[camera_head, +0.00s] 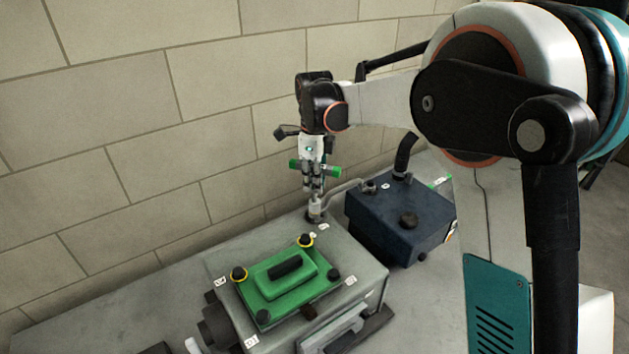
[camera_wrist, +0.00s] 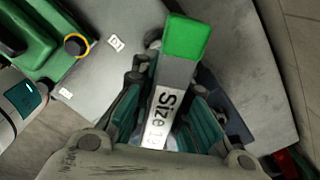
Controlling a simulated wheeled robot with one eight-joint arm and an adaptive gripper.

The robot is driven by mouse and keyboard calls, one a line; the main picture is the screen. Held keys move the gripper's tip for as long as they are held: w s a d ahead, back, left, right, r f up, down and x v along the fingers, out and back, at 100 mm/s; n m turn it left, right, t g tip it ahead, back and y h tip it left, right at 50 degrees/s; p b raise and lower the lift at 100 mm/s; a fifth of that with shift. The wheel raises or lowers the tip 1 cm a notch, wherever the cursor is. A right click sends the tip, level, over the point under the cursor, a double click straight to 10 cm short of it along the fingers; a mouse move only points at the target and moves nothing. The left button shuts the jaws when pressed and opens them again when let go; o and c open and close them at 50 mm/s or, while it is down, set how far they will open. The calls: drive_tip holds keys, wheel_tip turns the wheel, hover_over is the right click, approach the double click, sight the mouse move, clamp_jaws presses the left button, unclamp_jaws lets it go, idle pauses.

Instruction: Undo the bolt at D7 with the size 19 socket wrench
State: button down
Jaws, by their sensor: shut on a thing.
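My gripper (camera_head: 313,186) is shut on the socket wrench (camera_head: 330,170), which has green handle ends. In the wrist view, the wrench (camera_wrist: 187,40) lies between my gripper's fingers (camera_wrist: 165,118). Its label reads "Size 1", and the second digit is partly hidden. The wrench's lower end (camera_head: 315,208) points down at the back corner of the grey engine block (camera_head: 345,255). The bolt under it is hidden, and I cannot tell whether the socket is seated on it. A small white tag (camera_head: 323,227) lies beside that spot, too small to read for certain.
A green cover (camera_head: 275,290) with a black handle and several black knobs sits on the block, some knobs ringed yellow. A dark blue box (camera_head: 400,225) with a hose stands right of the wrench. A thin pipe (camera_head: 345,187) runs close by. The brick wall is behind.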

drive_tip(key=n, duration=0.7)
drive_tip(key=shift+n, duration=0.3)
drive_tip(key=n, duration=0.4)
drive_tip(key=shift+r+n, duration=0.1)
drive_tip(key=shift+n, duration=0.3)
drive_tip(key=n, duration=0.3)
drive_tip(key=shift+n, duration=0.4)
drive_tip(key=n, duration=0.3)
drive_tip(key=shift+n, duration=0.4)
drive_tip(key=n, duration=0.3)
drive_tip(key=shift+n, duration=0.3)
drive_tip(key=n, duration=0.3)
drive_tip(key=shift+r+n, duration=0.1)
drive_tip(key=shift+n, duration=0.3)
drive_tip(key=n, duration=0.4)
